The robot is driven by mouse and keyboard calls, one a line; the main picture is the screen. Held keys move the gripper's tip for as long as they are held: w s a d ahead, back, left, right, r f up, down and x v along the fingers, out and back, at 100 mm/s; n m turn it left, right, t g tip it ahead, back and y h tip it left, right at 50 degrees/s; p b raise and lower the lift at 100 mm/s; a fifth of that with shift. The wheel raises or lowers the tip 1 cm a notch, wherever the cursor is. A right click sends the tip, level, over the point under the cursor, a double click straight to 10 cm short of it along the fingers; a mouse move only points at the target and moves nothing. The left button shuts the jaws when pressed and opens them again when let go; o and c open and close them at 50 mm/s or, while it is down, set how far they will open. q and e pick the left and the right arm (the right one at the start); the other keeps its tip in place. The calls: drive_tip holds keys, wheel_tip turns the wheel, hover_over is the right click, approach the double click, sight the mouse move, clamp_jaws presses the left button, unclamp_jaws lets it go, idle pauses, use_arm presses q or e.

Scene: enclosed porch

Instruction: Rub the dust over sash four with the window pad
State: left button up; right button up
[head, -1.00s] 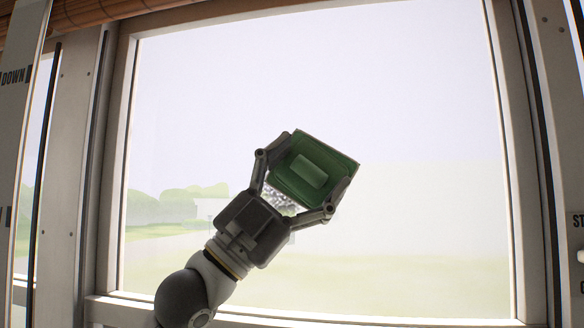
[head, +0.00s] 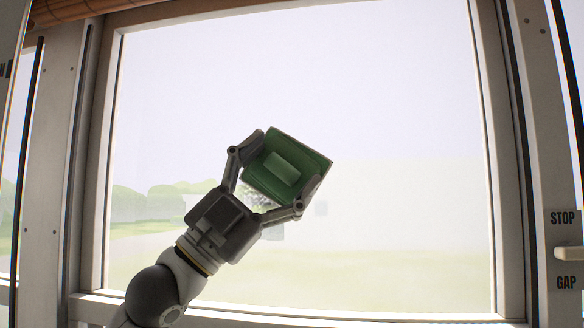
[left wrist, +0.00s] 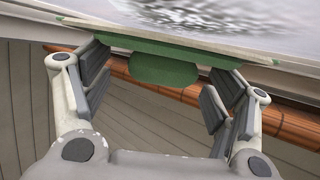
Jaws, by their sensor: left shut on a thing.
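The window pad (head: 290,165) is a green square block with a raised, lighter green grip. My left gripper (head: 283,164) is shut on it, one finger on each side, and holds it tilted in front of the large window pane (head: 400,110). A grey speckled dust patch (head: 257,199) shows partly between the fingers; pad and gripper hide the rest. In the left wrist view the pad (left wrist: 165,68) spans the top, with the dust (left wrist: 210,14) on the glass just beyond its edge. I cannot tell whether the pad touches the glass. My right gripper is not in view.
Pale window posts stand at left (head: 52,150) and right (head: 545,150). The right post reads STOP and GAP and bears a light handle (head: 568,254). A rolled wooden blind (head: 85,10) hangs along the top; a sill (head: 300,309) runs below. The pane around the pad is clear.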

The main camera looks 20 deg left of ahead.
use_arm(q)
drive_tip(key=shift+a, duration=0.8)
drive_tip(key=shift+s+a, duration=0.2)
drive_tip(key=shift+a, duration=0.45)
drive_tip(key=shift+s+a, duration=0.15)
drive_tip(key=shift+a, duration=0.45)
drive_tip(key=shift+s+a, duration=0.1)
drive_tip(key=shift+a, duration=0.4)
drive_tip(key=shift+s+a, duration=0.2)
drive_tip(key=shift+a, duration=0.45)
drive_tip(key=shift+s+a, duration=0.15)
drive_tip(key=shift+a, duration=0.45)
drive_tip(key=shift+s+d+f+b, duration=0.1)
drive_tip(key=shift+s+d+b, duration=0.25)
drive_tip(key=shift+s, duration=0.6)
drive_tip(key=shift+s+d+r+b, duration=0.15)
drive_tip(key=shift+s+b, duration=0.4)
drive_tip(key=shift+s, duration=0.35)
drive_tip(key=shift+s+d+f+b, duration=0.2)
drive_tip(key=shift+s+b, duration=0.25)
drive_tip(key=shift+s, duration=0.5)
